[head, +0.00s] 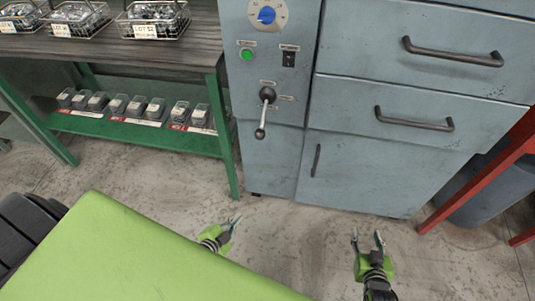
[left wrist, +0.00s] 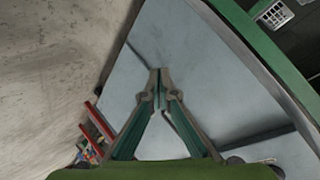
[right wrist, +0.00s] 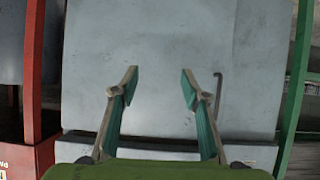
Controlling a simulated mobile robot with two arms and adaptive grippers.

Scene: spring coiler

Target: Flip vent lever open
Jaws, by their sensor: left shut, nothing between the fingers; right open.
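The lever (head: 262,115) is on the front of the blue-grey cabinet (head: 273,150), below the green button. It has a dark round pivot at the top, and its metal rod hangs downward to a ball end. I cannot read the small labels beside it. My left gripper (head: 234,222) is shut and empty, low in front of the cabinet and apart from the lever. It also shows in the left wrist view (left wrist: 158,74). My right gripper (head: 367,238) is open and empty, further right and low. It also shows in the right wrist view (right wrist: 157,78).
A blue knob (head: 267,15), a green button (head: 246,54) and a black switch (head: 288,58) sit above the lever. Drawers with dark handles (head: 453,51) are to the right. A green-framed bench (head: 110,47) stands left. A lime-green surface (head: 120,255) fills the lower left.

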